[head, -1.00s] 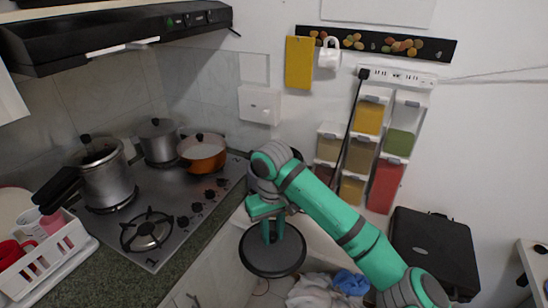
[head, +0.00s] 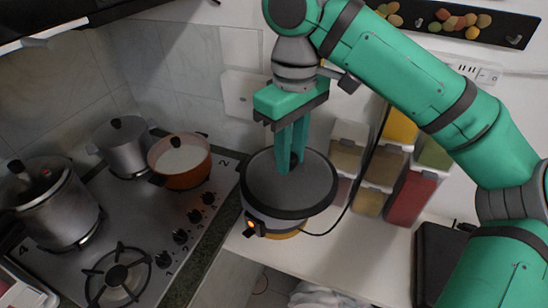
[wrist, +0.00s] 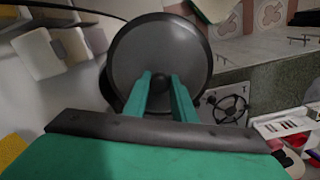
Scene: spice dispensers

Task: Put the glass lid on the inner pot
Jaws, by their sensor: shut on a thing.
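My gripper (head: 290,165) is shut on the knob of the dark round lid (head: 318,186) and holds it roughly level. The lid is over a round cooker (head: 272,226) on the white counter. The cooker has a small orange light and a yellowish lower side. The lid covers its top, so the inner pot's opening is hidden. I cannot tell whether the lid touches the rim or hovers just above it. In the wrist view the lid (wrist: 130,50) fills the space beyond my fingertips (wrist: 160,80), with a dark edge showing at its left.
A stove (head: 165,215) at left carries an orange pot (head: 188,172), a grey pot (head: 122,150) and a larger pot (head: 50,205). Spice dispensers (head: 375,175) stand close right of the cooker. A black cable runs between them. A black case (head: 436,258) is at lower right.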

